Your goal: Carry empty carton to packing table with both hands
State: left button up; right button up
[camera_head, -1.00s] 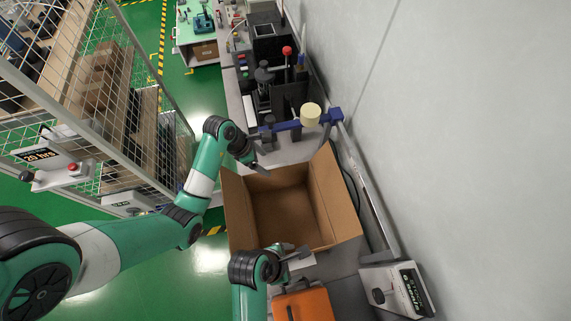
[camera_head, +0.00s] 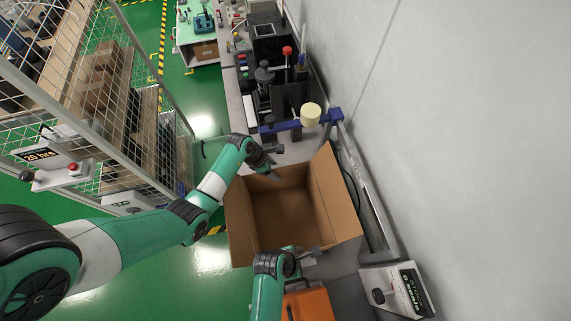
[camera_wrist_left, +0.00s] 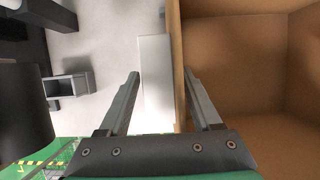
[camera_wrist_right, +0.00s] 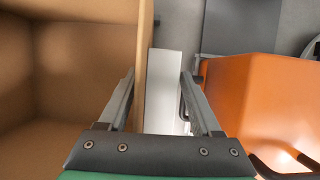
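The empty brown carton (camera_head: 283,212) stands open-topped on the bench beside the wall, with its flaps spread. My left gripper (camera_head: 274,163) is open at the carton's far side. In the left wrist view, the carton's wall edge (camera_wrist_left: 177,70) lies between its spread fingers (camera_wrist_left: 160,75). My right gripper (camera_head: 308,254) is open at the near side. In the right wrist view, the near wall edge (camera_wrist_right: 145,70) lies between its fingers (camera_wrist_right: 158,75), close to the left finger. I cannot tell whether any finger touches the cardboard. No packing table is clearly identifiable.
An orange case (camera_head: 308,304) sits close beside the carton's near side. A black fixture (camera_head: 288,98) and a blue bracket (camera_head: 295,125) stand beyond the far side. A grey scale-like device (camera_head: 397,290) is at the lower right. A wire cage (camera_head: 100,100) stands left; green floor is open between.

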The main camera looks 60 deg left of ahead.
pick_arm(q)
grip_shut()
pick_arm(e)
grip_shut()
jog(key=shift+r, duration=0.1)
